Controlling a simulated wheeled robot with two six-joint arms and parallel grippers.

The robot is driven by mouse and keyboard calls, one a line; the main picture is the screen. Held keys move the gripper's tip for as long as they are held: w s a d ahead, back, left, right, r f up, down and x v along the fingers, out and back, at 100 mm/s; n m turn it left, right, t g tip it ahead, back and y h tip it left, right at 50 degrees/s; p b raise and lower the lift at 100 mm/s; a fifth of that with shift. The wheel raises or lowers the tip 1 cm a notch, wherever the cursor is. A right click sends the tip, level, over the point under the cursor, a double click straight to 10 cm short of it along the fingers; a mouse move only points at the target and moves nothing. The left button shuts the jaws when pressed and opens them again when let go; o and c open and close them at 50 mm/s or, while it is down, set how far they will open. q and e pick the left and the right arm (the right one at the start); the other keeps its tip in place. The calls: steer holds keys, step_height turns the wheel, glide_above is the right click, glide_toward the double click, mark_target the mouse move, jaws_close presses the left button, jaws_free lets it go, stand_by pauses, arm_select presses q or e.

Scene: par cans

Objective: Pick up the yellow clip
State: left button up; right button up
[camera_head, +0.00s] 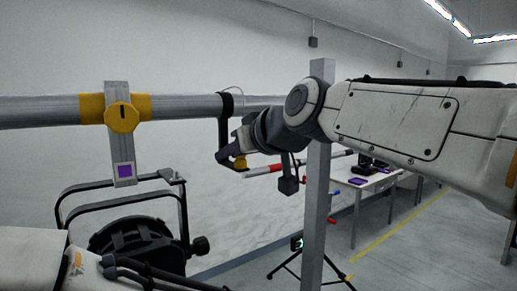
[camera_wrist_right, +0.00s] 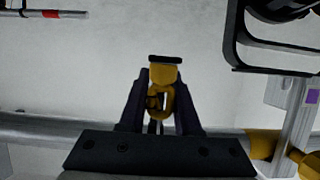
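The yellow clip (camera_wrist_right: 161,97) lies between the two dark fingers of my right gripper (camera_wrist_right: 161,82) in the right wrist view, a ring-like shape with a yellow knob and a black bar at its end. In the head view the clip (camera_head: 240,162) shows as a small yellow piece at my right gripper (camera_head: 236,160), just below the horizontal pipe. The fingers flank the clip closely; I cannot tell whether they press on it. My left gripper is not in view; only part of my left arm shows at the lower left.
The grey pipe (camera_head: 185,106) crosses the head view. A yellow clamp (camera_head: 122,117) holds a metal strap (camera_head: 123,160) with a purple square, above a black lamp (camera_head: 135,243) in its yoke. A black band (camera_head: 225,106) wraps the pipe. A grey post (camera_head: 317,210) stands behind my right wrist.

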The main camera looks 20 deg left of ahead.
jaws_close()
stand_by(1.1)
